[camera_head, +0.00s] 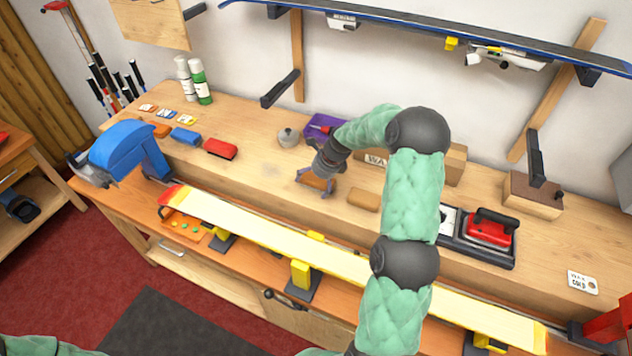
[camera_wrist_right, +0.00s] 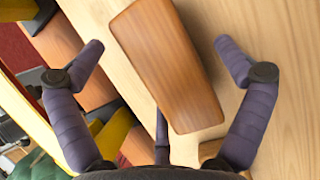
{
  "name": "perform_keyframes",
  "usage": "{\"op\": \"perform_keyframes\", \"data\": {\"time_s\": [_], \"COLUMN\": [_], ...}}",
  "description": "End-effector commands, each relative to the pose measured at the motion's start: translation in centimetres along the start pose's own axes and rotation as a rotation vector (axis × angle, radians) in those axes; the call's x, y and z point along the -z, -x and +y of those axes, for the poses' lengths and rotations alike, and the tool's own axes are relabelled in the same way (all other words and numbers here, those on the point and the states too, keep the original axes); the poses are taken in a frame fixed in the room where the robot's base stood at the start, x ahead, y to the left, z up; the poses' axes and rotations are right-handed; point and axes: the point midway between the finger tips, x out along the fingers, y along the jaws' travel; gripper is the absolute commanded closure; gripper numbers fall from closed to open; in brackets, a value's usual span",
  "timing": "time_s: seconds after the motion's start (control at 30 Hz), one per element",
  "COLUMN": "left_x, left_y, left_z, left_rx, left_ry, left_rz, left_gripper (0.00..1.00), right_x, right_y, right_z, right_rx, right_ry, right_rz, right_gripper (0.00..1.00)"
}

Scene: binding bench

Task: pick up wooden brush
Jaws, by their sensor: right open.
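The wooden brush (camera_head: 319,183) lies on the bench top near its front edge; its brown wooden back (camera_wrist_right: 168,62) fills the middle of the right wrist view. Its bristles are hidden. My right gripper (camera_head: 313,187) is over the brush, pointing down. In the right wrist view the fingers of my right gripper (camera_wrist_right: 161,52) are spread wide, one on each side of the brush, with gaps on both sides. My left gripper is not in view.
A tan block (camera_head: 363,199) lies just right of the brush. A grey round pot (camera_head: 288,137) and a purple tray (camera_head: 322,126) stand behind. A long yellow-white ski (camera_head: 270,236) runs along the front.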

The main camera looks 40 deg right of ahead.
Motion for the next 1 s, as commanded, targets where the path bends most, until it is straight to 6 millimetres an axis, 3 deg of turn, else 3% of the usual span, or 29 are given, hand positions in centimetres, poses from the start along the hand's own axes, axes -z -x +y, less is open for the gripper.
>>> {"op": "perform_keyframes", "data": {"time_s": [0.5, 0.57, 0.73, 1.0], "left_x": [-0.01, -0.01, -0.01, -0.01], "left_y": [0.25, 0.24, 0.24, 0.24], "left_z": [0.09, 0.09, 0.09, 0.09], "left_rx": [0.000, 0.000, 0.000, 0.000], "left_ry": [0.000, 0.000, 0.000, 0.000], "left_rz": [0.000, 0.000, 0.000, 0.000], "left_gripper": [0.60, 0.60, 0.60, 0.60], "right_x": [0.14, 0.14, 0.14, 0.14], "right_y": [-0.32, -0.32, -0.32, -0.34], "right_z": [-0.01, -0.01, 0.00, 0.02], "right_rx": [0.000, 0.000, 0.000, 0.000], "right_ry": [0.000, 0.000, 0.000, 0.000], "right_rz": [0.000, 0.000, 0.000, 0.000], "right_gripper": [0.00, 0.14, 0.62, 0.65]}}
